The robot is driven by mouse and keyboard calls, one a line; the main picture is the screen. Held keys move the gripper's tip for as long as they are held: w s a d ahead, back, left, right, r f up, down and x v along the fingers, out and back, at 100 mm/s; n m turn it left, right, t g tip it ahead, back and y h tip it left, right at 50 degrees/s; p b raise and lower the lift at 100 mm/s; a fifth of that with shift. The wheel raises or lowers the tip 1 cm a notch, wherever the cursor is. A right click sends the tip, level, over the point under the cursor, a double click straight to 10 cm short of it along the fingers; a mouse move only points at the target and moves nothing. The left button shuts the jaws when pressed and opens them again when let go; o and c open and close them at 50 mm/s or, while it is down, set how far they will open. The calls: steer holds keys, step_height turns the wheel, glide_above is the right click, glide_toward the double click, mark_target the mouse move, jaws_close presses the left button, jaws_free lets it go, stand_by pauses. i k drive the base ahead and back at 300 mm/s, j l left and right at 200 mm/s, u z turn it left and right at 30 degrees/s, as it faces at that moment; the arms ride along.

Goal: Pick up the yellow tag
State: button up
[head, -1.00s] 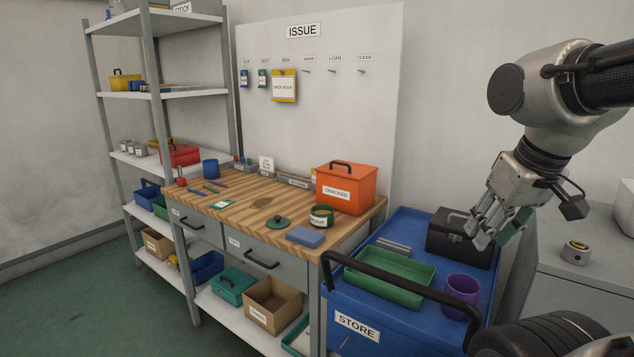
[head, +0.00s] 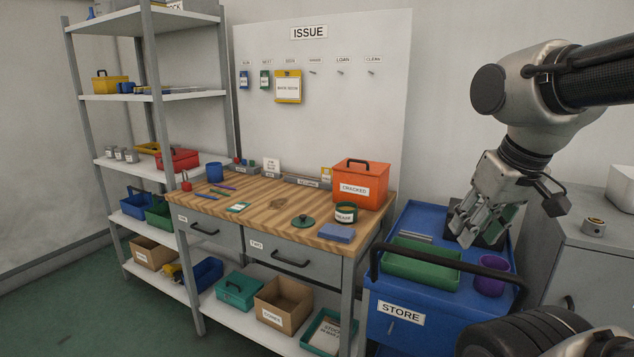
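A yellow tag (head: 288,88) with a white printed face hangs from a peg in the top row of the white ISSUE board. My gripper (head: 470,236) points down over the blue STORE cart at the right, far from the board. A green piece (head: 507,215) shows beside its fingers; I cannot tell whether it is held. The finger gap is not clear.
The wooden bench (head: 240,222) stands below the board, with an orange CRACKED box (head: 360,187) at its right. The blue cart (head: 465,308) carries a green tray (head: 420,264) and a purple cup (head: 490,280).

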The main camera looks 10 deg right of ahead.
mark_target(325, 177)
steer(key=i+j+z, duration=0.15)
steer(key=j, duration=0.4)
steer(key=i+j+z, duration=0.2)
steer(key=j, duration=0.4)
steer(key=i+j+z, duration=0.15)
steer(key=j, duration=0.45)
steer(key=i+j+z, duration=0.2)
steer(key=j, duration=0.4)
steer(key=j+z, duration=0.15)
steer(key=j, duration=0.45)
steer(key=i+j+z, duration=0.1)
steer(key=j, duration=0.3)
steer(key=i+j+z, duration=0.1)
steer(key=j, duration=0.35)
steer(key=i+j+z, duration=0.15)
steer(key=j, duration=0.3)
steer(key=i+j+z, duration=0.1)
steer(key=j, duration=0.4)
steer(key=i+j+z, duration=0.1)
steer(key=j, duration=0.35)
steer(key=i, duration=0.1)
